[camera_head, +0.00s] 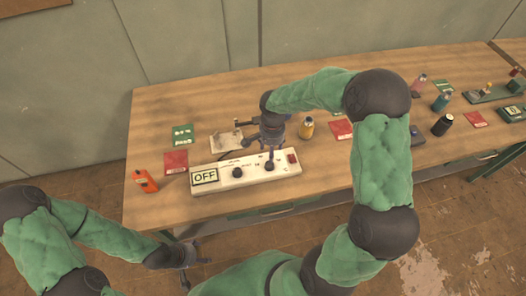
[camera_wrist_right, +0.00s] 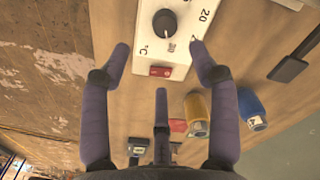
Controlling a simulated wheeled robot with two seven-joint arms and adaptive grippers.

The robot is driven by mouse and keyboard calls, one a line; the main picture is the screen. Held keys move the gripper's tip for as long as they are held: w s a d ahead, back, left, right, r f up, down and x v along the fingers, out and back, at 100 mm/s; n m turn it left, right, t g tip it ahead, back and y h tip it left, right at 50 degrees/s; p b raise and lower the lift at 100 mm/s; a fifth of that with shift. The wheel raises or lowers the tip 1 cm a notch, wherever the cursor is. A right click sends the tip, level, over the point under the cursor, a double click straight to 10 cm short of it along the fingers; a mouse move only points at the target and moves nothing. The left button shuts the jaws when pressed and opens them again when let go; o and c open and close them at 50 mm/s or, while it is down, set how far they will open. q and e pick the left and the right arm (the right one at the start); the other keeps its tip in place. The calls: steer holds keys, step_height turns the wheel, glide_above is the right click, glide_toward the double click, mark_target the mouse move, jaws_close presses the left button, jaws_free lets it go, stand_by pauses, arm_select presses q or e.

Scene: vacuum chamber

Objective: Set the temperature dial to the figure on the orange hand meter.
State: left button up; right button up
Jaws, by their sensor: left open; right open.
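The white control box (camera_head: 245,170) lies near the table's front edge, with an OFF display (camera_head: 205,176) at its left end and two black knobs. The right-hand knob (camera_head: 269,165), the temperature dial (camera_wrist_right: 164,23), is marked °C and 20 in the wrist view. My right gripper (camera_head: 271,150) is above the box's right part. In the wrist view its spread fingers (camera_wrist_right: 160,62) are open and empty, with the dial just beyond the tips. The orange hand meter (camera_head: 145,181) lies at the table's left end; its figure is too small to read. My left gripper (camera_head: 184,268) is open and empty, low in front of the table.
A red switch (camera_wrist_right: 160,71) is at the box's right end. Red cards (camera_head: 175,162), a green card (camera_head: 182,134), a metal plate (camera_head: 226,142) and a yellow bottle (camera_head: 306,128) are around it. A black cylinder (camera_head: 442,125) stands farther right. The back left tabletop is clear.

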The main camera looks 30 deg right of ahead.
mark_target(269, 164)
steer(key=f, duration=0.3)
steer(key=f+b, duration=0.1)
steer(key=f, duration=0.6)
steer(key=shift+w+f, duration=0.4)
steer(key=c, duration=1.1)
